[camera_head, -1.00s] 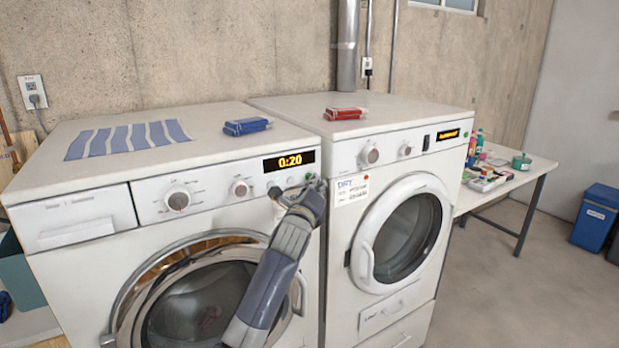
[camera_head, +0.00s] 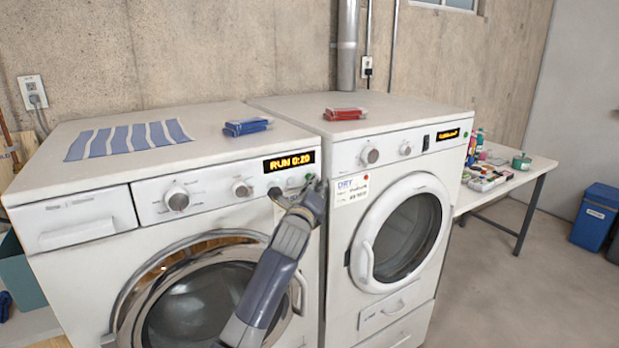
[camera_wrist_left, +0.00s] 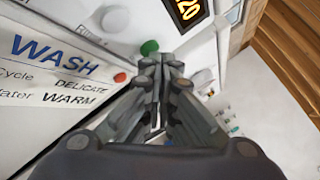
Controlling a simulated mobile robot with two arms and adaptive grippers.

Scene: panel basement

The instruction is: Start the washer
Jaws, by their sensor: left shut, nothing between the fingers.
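The washer (camera_head: 75,262) is the left white machine with a round, closed glass door (camera_head: 205,305). Its display (camera_head: 289,161) reads "RUN 0:20" in the head view. My left gripper (camera_head: 310,185) is at the right end of the washer's control panel, just under the display. In the left wrist view the left gripper (camera_wrist_left: 160,65) is shut and empty, its tips beside a green button (camera_wrist_left: 149,47). I cannot tell whether the tips touch the button. A red button (camera_wrist_left: 120,77) and a card (camera_wrist_left: 50,75) reading "WASH", "DELICATE", "WARM" lie to the left. My right gripper is not in view.
A dryer (camera_head: 340,265) with a "DRY" card (camera_head: 351,188) stands right beside the washer. A striped cloth (camera_head: 128,138) and a blue pack (camera_head: 246,127) lie on the washer, a red pack (camera_head: 345,113) on the dryer. A cluttered table (camera_head: 540,165) and blue bin (camera_head: 596,215) stand right.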

